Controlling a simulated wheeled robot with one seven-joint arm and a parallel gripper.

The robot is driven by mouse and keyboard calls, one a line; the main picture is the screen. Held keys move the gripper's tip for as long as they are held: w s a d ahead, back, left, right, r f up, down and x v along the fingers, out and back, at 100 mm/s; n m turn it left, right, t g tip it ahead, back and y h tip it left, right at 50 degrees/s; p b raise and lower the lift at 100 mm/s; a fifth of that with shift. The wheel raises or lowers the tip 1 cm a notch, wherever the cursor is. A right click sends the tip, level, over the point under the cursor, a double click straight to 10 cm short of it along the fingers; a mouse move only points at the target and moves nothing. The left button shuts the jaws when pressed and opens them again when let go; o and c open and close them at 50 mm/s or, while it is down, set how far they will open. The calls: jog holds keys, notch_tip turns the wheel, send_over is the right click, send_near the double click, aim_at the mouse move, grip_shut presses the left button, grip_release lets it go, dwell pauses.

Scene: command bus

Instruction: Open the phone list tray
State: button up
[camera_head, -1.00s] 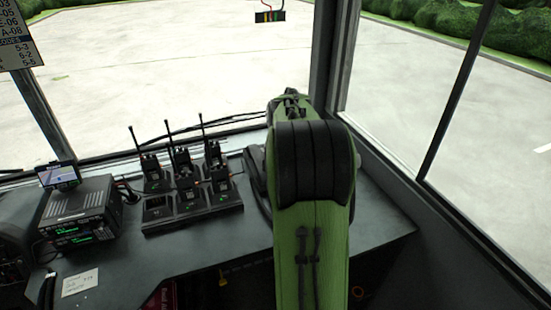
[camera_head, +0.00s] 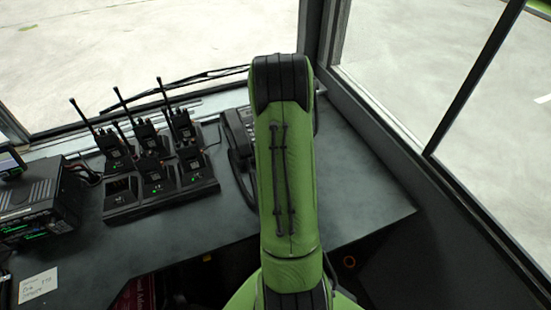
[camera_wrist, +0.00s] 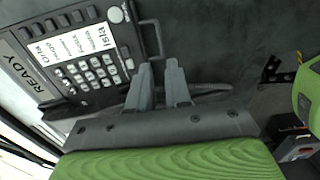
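The desk phone (camera_wrist: 75,50) shows in the wrist view at upper left, with a keypad, a white name card (camera_wrist: 70,42) and a "READY" strip. A thin dark loop handle (camera_wrist: 158,40) sticks out from its near edge, seemingly the phone list tray's pull; the tray itself cannot be made out. My gripper (camera_wrist: 159,66) has its two grey fingers apart with nothing between them. The fingertips are close to the handle, seemingly not around it. In the head view the phone (camera_head: 237,130) is partly hidden behind my green arm, and my gripper is hidden.
A charger (camera_head: 160,195) with several radios stands left of the phone, antennas up. A radio unit (camera_head: 40,205) and a paper note (camera_head: 38,287) are further left. The window post (camera_head: 325,40) and side windows are at right. Desk right of my arm is clear.

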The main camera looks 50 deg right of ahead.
notch_tip(320, 180, down, 8)
jog(key=shift+a+r+b, duration=0.1)
jog(key=shift+r+b, duration=0.05)
jog(key=shift+b, duration=0.5)
grip_shut()
dwell(0.9)
